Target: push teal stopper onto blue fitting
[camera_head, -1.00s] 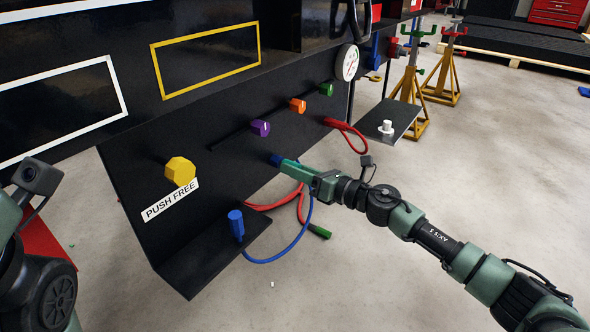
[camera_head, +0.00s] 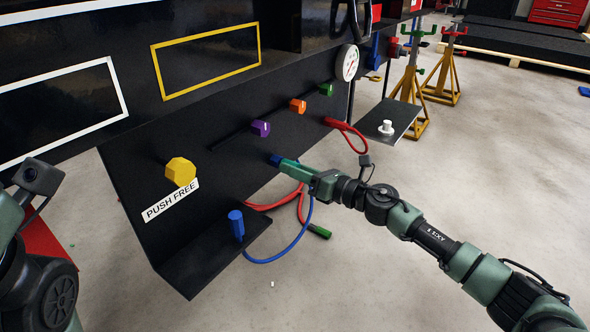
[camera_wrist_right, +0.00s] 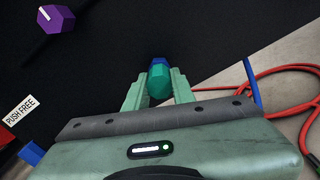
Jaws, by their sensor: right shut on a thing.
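My right gripper (camera_head: 290,169) is shut on the teal stopper (camera_wrist_right: 159,86), which sits between its green fingers in the right wrist view. The blue fitting (camera_head: 275,159) sticks out from the black panel straight ahead of the fingers. In the right wrist view the blue fitting (camera_wrist_right: 158,62) shows just beyond the stopper, in line with it. The two look touching or overlapping, but I cannot tell how far the stopper is on. In the head view the fingers mostly hide the stopper. Part of my left arm is at the left edge; its gripper is out of view.
Yellow (camera_head: 180,171), purple (camera_head: 261,128), orange (camera_head: 298,105) and green (camera_head: 326,89) knobs stick out of the panel. A blue plug (camera_head: 236,224) stands on the lower ledge (camera_head: 205,262). Red hoses (camera_head: 272,205) and a blue hose (camera_head: 290,249) hang near my right gripper.

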